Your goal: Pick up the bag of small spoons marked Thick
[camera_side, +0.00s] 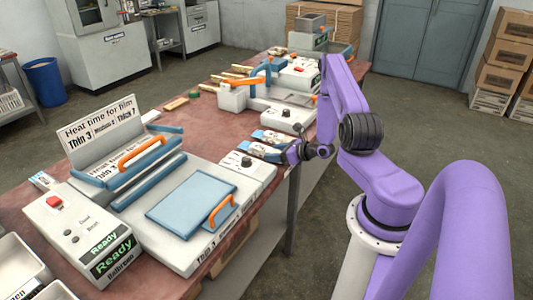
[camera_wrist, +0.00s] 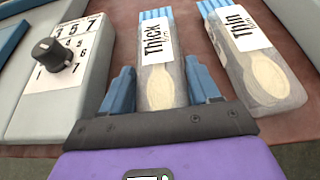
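The bag marked Thick (camera_wrist: 160,60) is a clear flat bag with blue stripes at its far end, a white label and a pale wooden spoon showing. It lies flat on the table. My gripper (camera_wrist: 160,85) has its two blue fingers apart, one on each side of this bag's near part; whether they touch it I cannot tell. A similar bag marked Thin (camera_wrist: 250,60) lies to its right. In the side view my gripper (camera_side: 293,154) is low at the table's edge, over the near end of the Thick bag (camera_side: 262,150), partly hiding it. The Thin bag (camera_side: 272,137) lies just behind.
A white box with a black dial (camera_wrist: 60,60) stands close left of the gripper. The heat press (camera_side: 190,205) and its sign (camera_side: 100,128) fill the front of the table (camera_side: 190,130). Another machine (camera_side: 265,95) stands farther back.

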